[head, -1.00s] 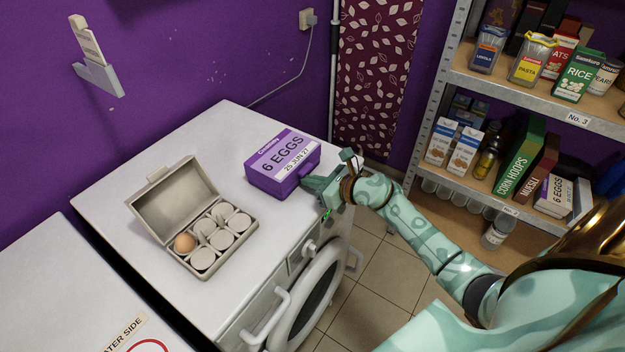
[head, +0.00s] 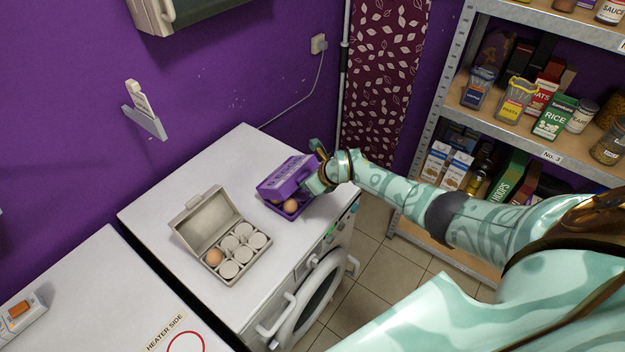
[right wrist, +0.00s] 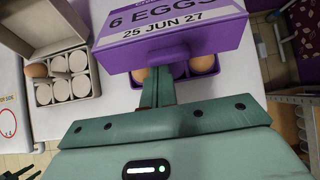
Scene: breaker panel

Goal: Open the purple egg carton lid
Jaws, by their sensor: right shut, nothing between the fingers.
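The purple egg carton (head: 287,207) stands on the white machine top, its lid (head: 286,177) partly raised and tilted back. Brown eggs show in its open front, and the right wrist view shows the lid (right wrist: 172,38) above two eggs, one at the right (right wrist: 203,64). My right gripper (head: 312,181) is at the carton's right front, shut and empty. In the right wrist view its fingers (right wrist: 157,85) reach under the lid's front edge; whether they touch it I cannot tell.
A grey open egg carton (head: 232,252) with one brown egg stands left of the purple one on the white machine (head: 170,213). Shelves (head: 545,140) with groceries stand at the right. The machine top behind the cartons is clear.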

